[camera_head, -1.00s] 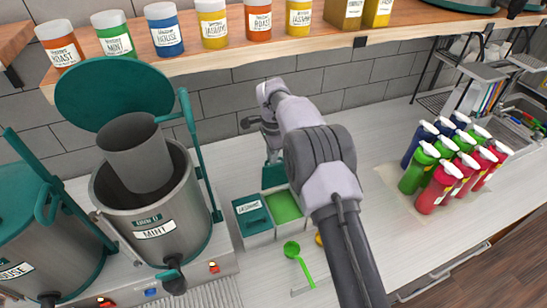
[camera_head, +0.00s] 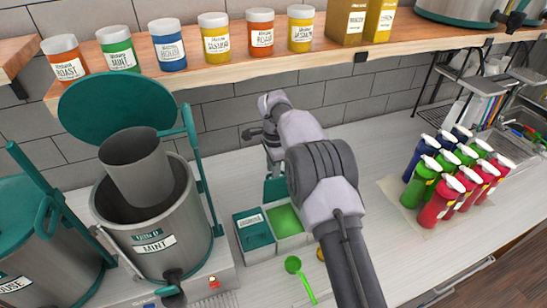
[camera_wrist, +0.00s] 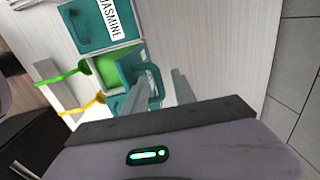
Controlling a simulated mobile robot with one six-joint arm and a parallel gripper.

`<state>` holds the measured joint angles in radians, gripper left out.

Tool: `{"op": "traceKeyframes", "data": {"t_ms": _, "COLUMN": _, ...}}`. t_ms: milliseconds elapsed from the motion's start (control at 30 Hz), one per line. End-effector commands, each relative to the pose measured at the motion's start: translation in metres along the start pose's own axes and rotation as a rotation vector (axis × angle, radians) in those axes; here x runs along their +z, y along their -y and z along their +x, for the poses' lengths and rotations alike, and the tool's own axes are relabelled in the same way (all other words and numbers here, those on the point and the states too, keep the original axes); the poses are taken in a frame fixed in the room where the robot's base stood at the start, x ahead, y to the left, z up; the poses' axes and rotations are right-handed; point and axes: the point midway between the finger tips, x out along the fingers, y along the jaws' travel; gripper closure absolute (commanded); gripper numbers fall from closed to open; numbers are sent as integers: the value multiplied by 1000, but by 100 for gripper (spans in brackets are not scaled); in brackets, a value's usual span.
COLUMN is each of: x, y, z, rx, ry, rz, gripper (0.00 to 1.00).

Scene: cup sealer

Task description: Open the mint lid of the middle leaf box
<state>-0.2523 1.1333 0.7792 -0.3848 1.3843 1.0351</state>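The middle leaf box (camera_head: 306,241) stands open on the counter, with green leaves (camera_head: 285,219) showing inside. Its teal mint lid (camera_head: 275,187) is raised at the back of the box. The wrist view shows this lid (camera_wrist: 136,72) and its looped handle (camera_wrist: 157,84). My gripper (camera_wrist: 158,95) is open, its two grey fingers apart close to the handle. I cannot tell whether a finger touches it. In the head view my arm hides most of the gripper. The teal jasmine lid (camera_head: 254,231) beside the middle box is shut; it also shows in the wrist view (camera_wrist: 92,24).
A green scoop (camera_head: 296,270) lies in front of the boxes, with a yellow one (camera_wrist: 82,106) beside it. A tall metal mint canister (camera_head: 150,230) stands at left. Several colored bottles (camera_head: 450,175) stand at right. A shelf of jars (camera_head: 350,50) is above.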

Motion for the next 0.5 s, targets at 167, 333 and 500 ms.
{"op": "traceKeyframes", "data": {"t_ms": 167, "x": 0, "y": 1, "z": -40, "rx": -4, "ry": -1, "rz": 1, "gripper": 67}}
{"op": "traceKeyframes", "data": {"t_ms": 333, "x": 0, "y": 1, "z": -84, "rx": -5, "ry": 0, "rz": 0, "gripper": 67}}
{"op": "traceKeyframes", "data": {"t_ms": 500, "x": 0, "y": 1, "z": -128, "rx": -3, "ry": -1, "rz": 1, "gripper": 67}}
